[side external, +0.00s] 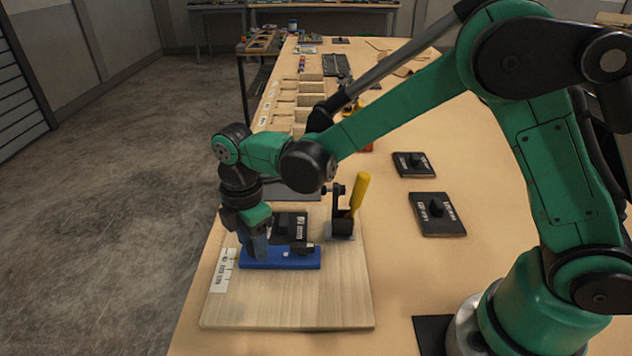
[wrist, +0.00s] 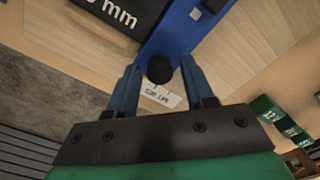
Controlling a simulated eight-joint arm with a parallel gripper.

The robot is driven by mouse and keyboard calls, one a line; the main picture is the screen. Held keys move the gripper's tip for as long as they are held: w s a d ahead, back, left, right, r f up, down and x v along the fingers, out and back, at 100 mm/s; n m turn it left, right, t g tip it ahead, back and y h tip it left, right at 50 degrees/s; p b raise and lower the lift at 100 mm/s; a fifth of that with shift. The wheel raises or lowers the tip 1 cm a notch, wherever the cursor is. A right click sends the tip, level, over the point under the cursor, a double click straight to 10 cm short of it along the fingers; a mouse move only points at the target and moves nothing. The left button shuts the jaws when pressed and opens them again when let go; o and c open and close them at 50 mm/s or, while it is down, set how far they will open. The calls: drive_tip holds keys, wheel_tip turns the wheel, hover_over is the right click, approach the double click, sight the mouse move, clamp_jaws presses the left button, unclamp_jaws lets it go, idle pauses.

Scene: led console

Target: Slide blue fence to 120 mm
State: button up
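The blue fence (side external: 280,258) lies on a pale wooden board (side external: 300,315), below my gripper. In the wrist view the fence (wrist: 185,25) is a blue strip at the top, with a round black knob (wrist: 159,69) near its end. My gripper (side external: 258,248) points down at the left part of the fence. In the wrist view its blue fingers (wrist: 160,78) are open, one on each side of the knob, with visible gaps. A black block with white "mm" print (wrist: 115,12) sits beside the fence; it also shows in the side view (side external: 291,226).
A clamp with a yellow handle (side external: 358,193) stands behind the fence on the right. A white label strip (side external: 222,270) lies on the board's left edge. Two black plates with knobs (side external: 437,214) (side external: 413,164) lie right of the board. Wooden bins (side external: 308,90) stand farther back.

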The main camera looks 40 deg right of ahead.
clamp_jaws()
idle(1.2)
